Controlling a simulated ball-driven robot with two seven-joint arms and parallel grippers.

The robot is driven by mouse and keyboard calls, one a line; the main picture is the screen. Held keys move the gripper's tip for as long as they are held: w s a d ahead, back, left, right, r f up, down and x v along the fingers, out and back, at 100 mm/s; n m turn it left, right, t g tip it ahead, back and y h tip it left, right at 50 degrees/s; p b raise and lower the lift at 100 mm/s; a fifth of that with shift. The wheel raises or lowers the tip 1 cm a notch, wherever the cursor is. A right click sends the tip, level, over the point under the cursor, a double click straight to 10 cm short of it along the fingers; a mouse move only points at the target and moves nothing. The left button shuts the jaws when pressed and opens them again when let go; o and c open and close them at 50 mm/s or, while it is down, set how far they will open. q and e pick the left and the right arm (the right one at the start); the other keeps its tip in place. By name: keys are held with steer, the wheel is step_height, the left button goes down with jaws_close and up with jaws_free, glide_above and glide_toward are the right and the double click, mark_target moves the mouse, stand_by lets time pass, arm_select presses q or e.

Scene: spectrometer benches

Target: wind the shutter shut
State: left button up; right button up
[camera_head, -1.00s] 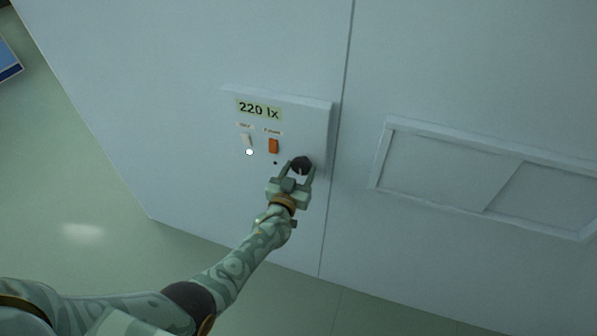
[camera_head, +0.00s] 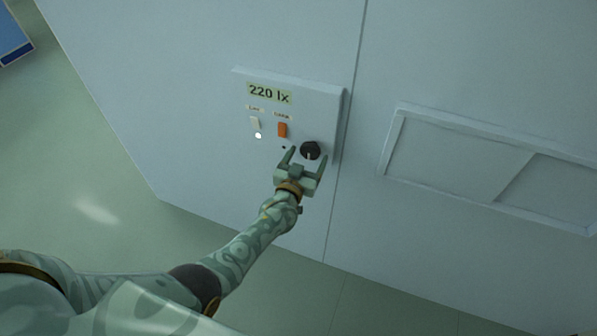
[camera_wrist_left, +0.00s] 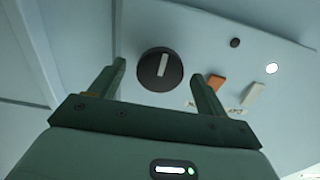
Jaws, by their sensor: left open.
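A round black knob (camera_head: 310,150) with a pale pointer bar sits at the lower right of a raised control panel (camera_head: 325,110). In the left wrist view the knob (camera_wrist_left: 160,69) faces me between and beyond the fingers, its bar almost upright. My left gripper (camera_head: 305,156) is open and empty just in front of the knob, apart from it as far as I can tell. A framed rectangular window (camera_head: 390,143) with two pale panels is to the right; I cannot tell which part is the shutter. My right gripper is out of view.
The panel carries a "220 lx" display (camera_head: 270,93), a white switch (camera_head: 255,123), an orange switch (camera_head: 282,130) and a lit white dot (camera_head: 258,135). Clear floor (camera_head: 90,170) lies to the left. A blue object (camera_head: 12,40) is at the upper left edge.

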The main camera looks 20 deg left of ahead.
arm_select(q)
steer(key=s+p, duration=0.3)
steer(key=s, duration=1.3)
steer(key=shift+a, duration=0.3)
steer(key=shift+w, duration=0.1)
steer(key=s+f+m+g+h+b, duration=0.1)
steer(key=s+f+g, duration=0.4)
steer(key=f, duration=0.6)
steer(key=s+f+m+g, duration=0.1)
steer(key=s+f+g, duration=0.3)
steer(key=s+f, duration=0.45)
steer(key=s+a+f+g+b, duration=0.1)
steer(key=s+a+f+g, duration=0.1)
steer(key=s+f, duration=0.3)
steer(key=s+a+f+g+y+b, duration=0.1)
steer(key=s+f, duration=0.5)
steer(key=s, duration=0.8)
steer(key=s+a+f+m+g+b, duration=0.1)
steer(key=s+a+f+g, duration=0.3)
steer(key=s, duration=0.5)
steer(key=shift+s+f+g+y+b, duration=0.15)
steer(key=shift+f+g+y+b, duration=0.15)
steer(key=shift+f+g+b, duration=0.5)
